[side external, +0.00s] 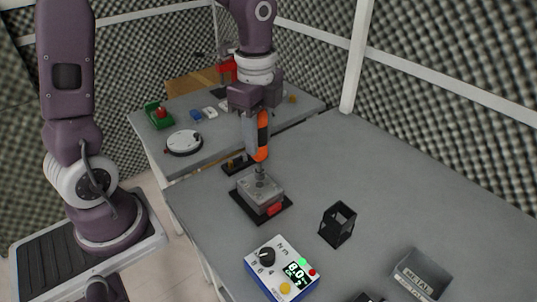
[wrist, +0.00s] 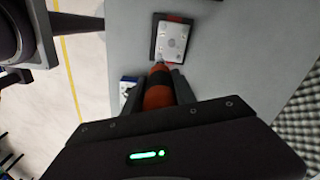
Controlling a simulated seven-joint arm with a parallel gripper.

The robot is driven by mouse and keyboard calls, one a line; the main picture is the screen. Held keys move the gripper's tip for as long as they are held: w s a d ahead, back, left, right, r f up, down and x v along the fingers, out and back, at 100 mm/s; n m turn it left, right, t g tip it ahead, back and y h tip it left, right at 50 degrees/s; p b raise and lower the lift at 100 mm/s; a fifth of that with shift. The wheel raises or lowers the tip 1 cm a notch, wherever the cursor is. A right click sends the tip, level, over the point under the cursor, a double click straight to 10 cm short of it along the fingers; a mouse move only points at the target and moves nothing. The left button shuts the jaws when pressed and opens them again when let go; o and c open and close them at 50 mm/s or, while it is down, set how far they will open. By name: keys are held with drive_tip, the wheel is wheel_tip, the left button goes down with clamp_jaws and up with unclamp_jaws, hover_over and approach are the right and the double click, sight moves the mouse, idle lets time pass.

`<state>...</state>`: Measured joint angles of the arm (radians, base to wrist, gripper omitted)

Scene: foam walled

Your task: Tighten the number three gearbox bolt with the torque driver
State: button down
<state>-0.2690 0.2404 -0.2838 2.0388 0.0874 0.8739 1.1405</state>
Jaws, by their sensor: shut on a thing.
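My gripper (side external: 256,108) is shut on the orange and black torque driver (side external: 262,137), which hangs upright with its tip down. In the side view the tip meets or hovers just over the top of the grey gearbox (side external: 262,188); I cannot tell if it touches a bolt. The gearbox sits on a black base with a red part at its front. The wrist view shows the driver (wrist: 158,90) between my fingers and the gearbox (wrist: 172,42) beyond it, with several bolts on its top. The bolt numbers are not readable.
A blue and white torque controller (side external: 281,268) with a lit display stands at the front. A black open holder (side external: 338,224) and a grey metal bin (side external: 421,273) stand to the right.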

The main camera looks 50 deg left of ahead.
sight(259, 170)
drive_tip(key=shift+s, duration=0.1)
drive_tip(key=shift+f, duration=2.9)
drive_tip(key=shift+f, duration=0.85)
idle(1.6)
drive_tip(key=shift+r, duration=0.1)
drive_tip(key=shift+r, duration=2.4)
